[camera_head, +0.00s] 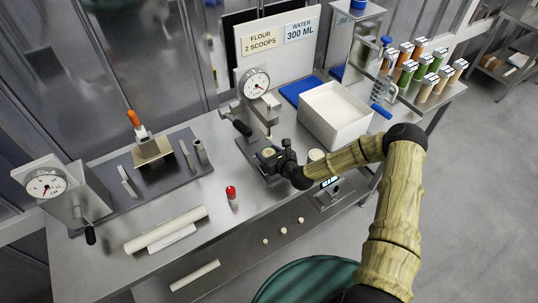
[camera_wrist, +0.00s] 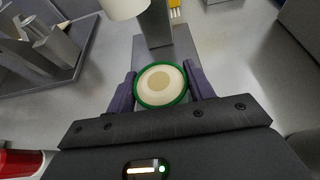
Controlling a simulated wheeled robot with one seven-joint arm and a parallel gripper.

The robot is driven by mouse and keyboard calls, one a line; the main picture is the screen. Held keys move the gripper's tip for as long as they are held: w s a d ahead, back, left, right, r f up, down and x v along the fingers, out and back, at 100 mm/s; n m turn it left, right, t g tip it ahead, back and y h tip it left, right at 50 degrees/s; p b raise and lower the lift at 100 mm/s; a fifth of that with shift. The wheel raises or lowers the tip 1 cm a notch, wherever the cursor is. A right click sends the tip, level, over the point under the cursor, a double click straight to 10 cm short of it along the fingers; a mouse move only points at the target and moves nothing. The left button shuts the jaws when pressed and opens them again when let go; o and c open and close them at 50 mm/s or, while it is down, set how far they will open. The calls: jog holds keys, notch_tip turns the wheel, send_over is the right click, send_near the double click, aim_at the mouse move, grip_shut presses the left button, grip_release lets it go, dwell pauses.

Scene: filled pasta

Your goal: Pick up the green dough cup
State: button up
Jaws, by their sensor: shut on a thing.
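The green dough cup (camera_wrist: 161,84) sits between my gripper's two fingers. It has a green rim and a pale disc with a tan centre. In the wrist view my gripper (camera_wrist: 161,90) is shut on it, one purple finger at each side. In the head view my gripper (camera_head: 270,156) is at the base of the middle press, with the green cup (camera_head: 268,152) small and partly hidden. Whether the cup touches the press base I cannot tell.
The press (camera_head: 257,110) with a dial stands right behind the cup. A white bin (camera_head: 333,112) is to the right, a red-capped shaker (camera_head: 231,194) to the left. A rolling pin (camera_head: 170,229) lies front left. Several ingredient jars (camera_head: 425,66) stand at the far right.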

aim_at(269, 152)
jog(key=shift+r, duration=0.2)
jog(key=shift+r+b, duration=0.25)
jog(key=shift+b, duration=0.05)
notch_tip(269, 152, up, 2)
jog(key=shift+r+b, duration=0.1)
jog(key=shift+b, duration=0.45)
jog(key=s+d+b, duration=0.4)
jog(key=s+d, duration=0.6)
jog(key=s, duration=0.4)
jog(key=shift+s+d+r+b, duration=0.2)
jog(key=shift+s+r+b, duration=0.1)
jog(key=shift+s, duration=0.1)
jog(key=shift+w+f, duration=0.1)
jog(key=shift+w, duration=0.05)
